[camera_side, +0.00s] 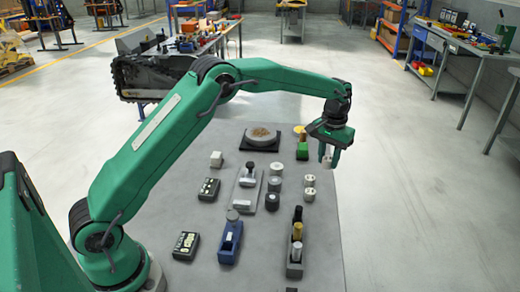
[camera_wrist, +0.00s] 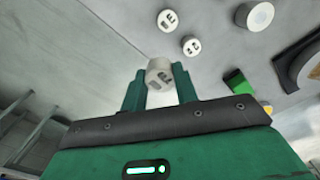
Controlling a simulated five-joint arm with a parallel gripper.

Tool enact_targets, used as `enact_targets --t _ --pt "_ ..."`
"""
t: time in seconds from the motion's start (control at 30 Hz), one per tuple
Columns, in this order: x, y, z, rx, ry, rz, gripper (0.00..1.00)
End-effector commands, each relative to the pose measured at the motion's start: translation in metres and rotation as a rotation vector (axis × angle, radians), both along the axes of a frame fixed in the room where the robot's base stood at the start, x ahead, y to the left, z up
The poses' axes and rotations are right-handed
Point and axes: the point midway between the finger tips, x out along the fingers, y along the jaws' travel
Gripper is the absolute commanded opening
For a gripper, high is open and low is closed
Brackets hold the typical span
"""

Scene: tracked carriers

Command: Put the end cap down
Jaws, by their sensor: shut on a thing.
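My gripper (camera_side: 328,160) is shut on a small pale end cap (camera_side: 327,162), near the right edge of the table in the side view. In the wrist view the end cap (camera_wrist: 159,74) sits between the tips of my two green fingers, with dark markings on its face. How far it is above the table I cannot tell. Two similar caps stand on the table: one (camera_side: 310,181) and, just in front of it, another (camera_side: 309,194). They also show in the wrist view, one (camera_wrist: 167,20) and the other (camera_wrist: 191,46), ahead of my gripper.
A green block (camera_side: 302,151) and a round yellow piece (camera_side: 299,129) lie left of my gripper. A dark-based round dish (camera_side: 261,148) stands farther left. A grey holder (camera_side: 294,270) with upright cylinders is nearer. Bare table lies around the caps.

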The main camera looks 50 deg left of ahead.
Motion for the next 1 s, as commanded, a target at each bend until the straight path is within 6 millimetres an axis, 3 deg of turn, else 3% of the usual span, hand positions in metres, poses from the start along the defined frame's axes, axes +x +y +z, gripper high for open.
enact_targets --t 0.47,1.0 --pt "-0.007 0.007 0.006 0.0 -0.001 0.001 0.07" --pt "-0.071 0.045 0.039 0.0 -0.001 0.001 0.07"
